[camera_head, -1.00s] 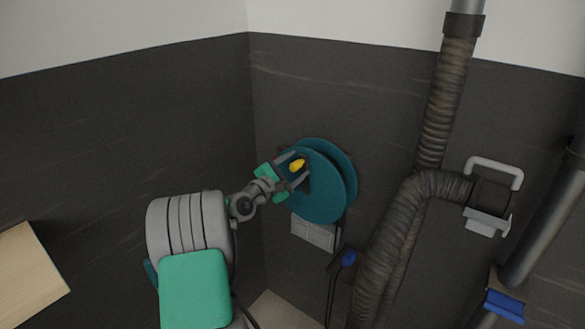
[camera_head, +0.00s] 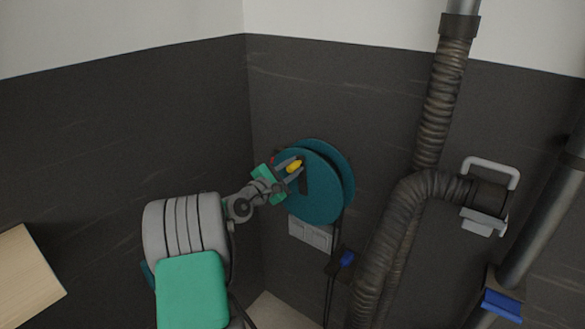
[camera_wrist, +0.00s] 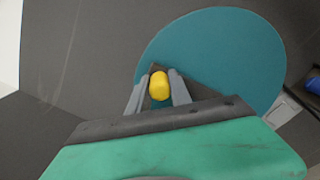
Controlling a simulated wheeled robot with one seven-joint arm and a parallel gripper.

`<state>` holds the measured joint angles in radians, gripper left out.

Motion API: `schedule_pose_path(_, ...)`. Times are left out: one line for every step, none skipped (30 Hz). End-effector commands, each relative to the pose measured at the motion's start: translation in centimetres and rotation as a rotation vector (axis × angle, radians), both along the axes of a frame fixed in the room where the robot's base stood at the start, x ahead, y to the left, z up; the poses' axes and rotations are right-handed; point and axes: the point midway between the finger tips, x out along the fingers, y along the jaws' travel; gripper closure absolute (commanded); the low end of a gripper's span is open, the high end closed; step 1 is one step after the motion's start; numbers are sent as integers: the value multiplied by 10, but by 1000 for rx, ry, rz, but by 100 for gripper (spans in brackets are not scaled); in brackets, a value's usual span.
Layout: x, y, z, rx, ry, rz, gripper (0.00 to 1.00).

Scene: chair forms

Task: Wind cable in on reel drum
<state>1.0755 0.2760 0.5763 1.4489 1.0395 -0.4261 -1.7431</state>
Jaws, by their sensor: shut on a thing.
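A teal reel drum (camera_head: 322,188) with two round discs is mounted on the dark wall near the corner. It also shows in the wrist view (camera_wrist: 225,50). A yellow handle knob (camera_head: 293,166) stands at the drum's upper left face, on a dark crank arm (camera_head: 304,180). My gripper (camera_head: 294,167) is shut on the yellow knob. In the wrist view the grey fingers (camera_wrist: 159,88) are on both sides of the knob (camera_wrist: 159,85). A dark cable (camera_head: 329,285) hangs below the drum, with a blue piece (camera_head: 347,258) beside it.
A ribbed hose (camera_head: 388,238) and pipe run down the wall right of the drum, with a grey bracket handle (camera_head: 490,172). A grey wall box (camera_head: 311,233) is under the drum. A wooden surface (camera_head: 27,275) is at lower left.

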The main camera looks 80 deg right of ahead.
Motion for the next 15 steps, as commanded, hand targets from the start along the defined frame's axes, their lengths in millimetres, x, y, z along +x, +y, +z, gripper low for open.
schedule_pose_path(0,0,0,0,0,0,95)
schedule_pose_path(0,0,0,0,0,0,95)
schedule_pose_path(0,0,0,0,0,0,74)
schedule_pose_path(0,0,0,0,0,0,71)
schedule_pose_path(0,0,0,0,0,0,69)
schedule_pose_path(0,0,0,0,0,0,68)
schedule_pose_path(0,0,0,0,0,0,68)
schedule_pose_path(0,0,0,0,0,0,68)
schedule_pose_path(0,0,0,0,0,0,68)
schedule_pose_path(0,0,0,0,0,0,68)
schedule_pose_path(0,0,0,0,0,0,68)
schedule_pose_path(1,0,-1,0,0,0,68)
schedule_pose_path(2,-1,-2,1,0,1,68)
schedule_pose_path(4,-2,-3,0,1,1,68)
schedule_pose_path(9,-4,-6,0,1,2,68)
